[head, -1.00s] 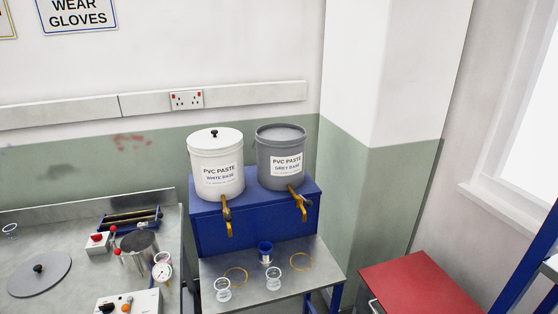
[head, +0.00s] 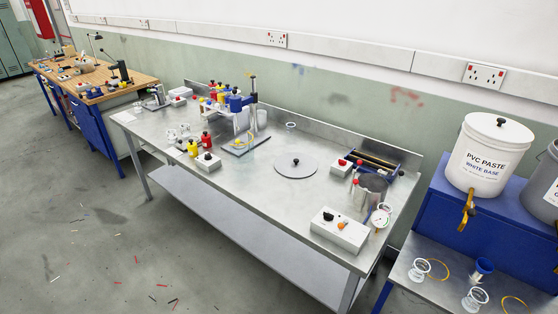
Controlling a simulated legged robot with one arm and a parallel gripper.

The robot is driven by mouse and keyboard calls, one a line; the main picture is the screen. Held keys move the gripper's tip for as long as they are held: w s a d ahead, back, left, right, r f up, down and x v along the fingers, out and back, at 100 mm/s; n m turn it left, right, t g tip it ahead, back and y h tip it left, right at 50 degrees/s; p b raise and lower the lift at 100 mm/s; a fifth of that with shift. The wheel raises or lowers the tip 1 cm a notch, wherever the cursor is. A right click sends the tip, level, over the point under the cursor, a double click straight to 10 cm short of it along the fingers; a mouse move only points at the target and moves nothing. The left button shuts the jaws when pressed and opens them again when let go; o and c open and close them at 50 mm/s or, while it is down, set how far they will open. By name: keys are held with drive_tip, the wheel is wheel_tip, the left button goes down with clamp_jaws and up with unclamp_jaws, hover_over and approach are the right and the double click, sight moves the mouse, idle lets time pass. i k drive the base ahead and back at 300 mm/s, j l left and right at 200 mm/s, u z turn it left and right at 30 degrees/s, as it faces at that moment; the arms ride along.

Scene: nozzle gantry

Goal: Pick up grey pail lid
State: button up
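The grey pail lid (head: 296,168) is a flat grey disc with a small black knob at its centre. It lies flat on the steel bench (head: 250,188), around the middle of the head view, with clear bench around most of it. The grey pail (head: 543,190) is cut off at the right edge, so its top is only partly visible. The white pail (head: 487,155) beside it has its own white lid with a black knob. My gripper is not in view.
A control box (head: 340,230), a metal pot (head: 371,190) and a dial gauge (head: 381,216) stand right of the lid. A gantry stand (head: 254,115) and several coloured bottles are to its left. A wooden workbench (head: 110,88) is at far left. The floor (head: 110,230) in front has scattered scraps.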

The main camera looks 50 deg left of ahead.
sight(291, 165)
drive_tip(key=u, duration=1.7)
drive_tip(key=z, duration=1.6)
drive_tip(key=i+j, duration=0.1)
drive_tip(key=j, duration=0.5)
drive_tip(key=i+j, duration=0.15)
drive_tip(key=j, duration=0.5)
drive_tip(key=i+j, duration=0.1)
drive_tip(key=j, duration=0.5)
drive_tip(key=i+j, duration=0.1)
drive_tip(key=j, duration=0.55)
drive_tip(key=i+j, duration=0.1)
drive_tip(key=j, duration=0.5)
drive_tip(key=i+j, duration=0.15)
drive_tip(key=j, duration=0.5)
drive_tip(key=i+j, duration=0.1)
drive_tip(key=j, duration=0.5)
drive_tip(key=i+j, duration=0.1)
drive_tip(key=j, duration=0.55)
